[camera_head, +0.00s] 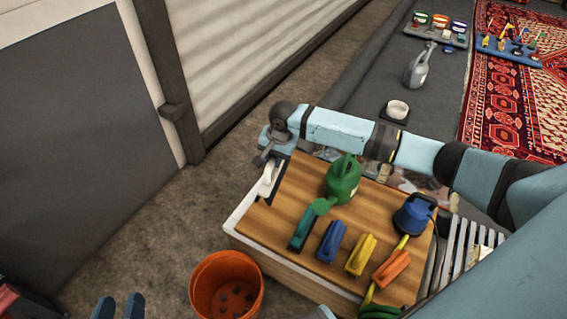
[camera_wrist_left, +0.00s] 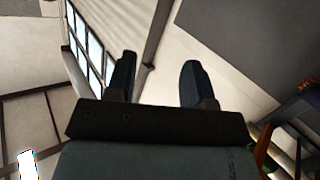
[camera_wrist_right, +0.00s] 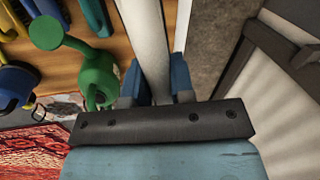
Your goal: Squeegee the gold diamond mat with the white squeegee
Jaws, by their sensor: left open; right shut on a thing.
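The white squeegee (camera_head: 267,181) is at the left end of the wooden table top. My right gripper (camera_head: 264,158) is shut on it; in the right wrist view the pale squeegee handle (camera_wrist_right: 147,45) runs up between the fingers (camera_wrist_right: 160,88). I cannot tell whether the squeegee still touches the table. My left gripper (camera_head: 119,307) is at the bottom left of the head view, open and empty; the left wrist view shows its two fingers (camera_wrist_left: 157,82) apart. I cannot make out a gold diamond mat in any view; my right arm hides part of the floor behind the table.
The table (camera_head: 258,222) holds a green watering can (camera_head: 343,180), teal, blue, yellow and orange brushes (camera_head: 360,254) and a blue container (camera_head: 412,216). An orange bucket (camera_head: 226,287) stands before it. A red patterned rug (camera_head: 512,100) lies at the back right. Bare floor is left of the table.

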